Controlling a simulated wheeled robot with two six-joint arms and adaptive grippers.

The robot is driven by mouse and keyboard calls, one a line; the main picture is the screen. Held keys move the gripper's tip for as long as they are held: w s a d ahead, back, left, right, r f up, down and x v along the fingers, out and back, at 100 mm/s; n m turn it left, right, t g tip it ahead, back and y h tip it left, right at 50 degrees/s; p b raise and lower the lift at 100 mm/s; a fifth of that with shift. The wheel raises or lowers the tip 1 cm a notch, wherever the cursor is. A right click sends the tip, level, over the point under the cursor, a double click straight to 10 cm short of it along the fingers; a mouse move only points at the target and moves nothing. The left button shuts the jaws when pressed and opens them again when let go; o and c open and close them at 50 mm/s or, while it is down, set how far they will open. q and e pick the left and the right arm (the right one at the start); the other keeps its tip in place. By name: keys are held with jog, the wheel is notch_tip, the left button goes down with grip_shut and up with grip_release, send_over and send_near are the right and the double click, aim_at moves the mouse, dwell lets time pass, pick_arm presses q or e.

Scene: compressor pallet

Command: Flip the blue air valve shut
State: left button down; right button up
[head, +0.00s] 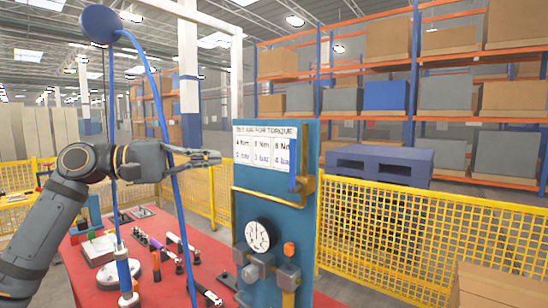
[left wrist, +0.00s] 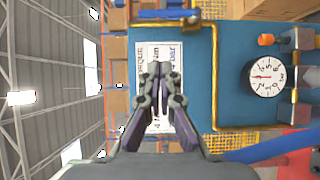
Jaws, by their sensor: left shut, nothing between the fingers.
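The blue valve handle (head: 293,168) stands upright at the upper right of the blue panel (head: 245,205), beside the brass pipe (head: 304,186). My left gripper (head: 218,157) is shut and empty. It points right toward the panel, left of the handle and apart from it. In the wrist view its fingertips (left wrist: 160,70) show in front of the torque chart (left wrist: 158,110). My right gripper is not in view.
A pressure gauge (head: 257,235) and an orange knob (head: 289,249) sit lower on the panel. A blue hose (head: 162,110) hangs close by my left arm. The red table (head: 150,285) holds several tools. Yellow mesh fencing (head: 400,235) stands behind at the right.

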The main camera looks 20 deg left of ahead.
aim_at(295, 164)
pick_arm(q)
jog(key=s+d+p+x, duration=0.1)
jog(key=s+p+x, duration=0.1)
jog(key=p+x, duration=0.7)
jog(key=x, duration=0.4)
jog(key=shift+s+d, duration=0.2)
jog(key=shift+a, duration=0.15)
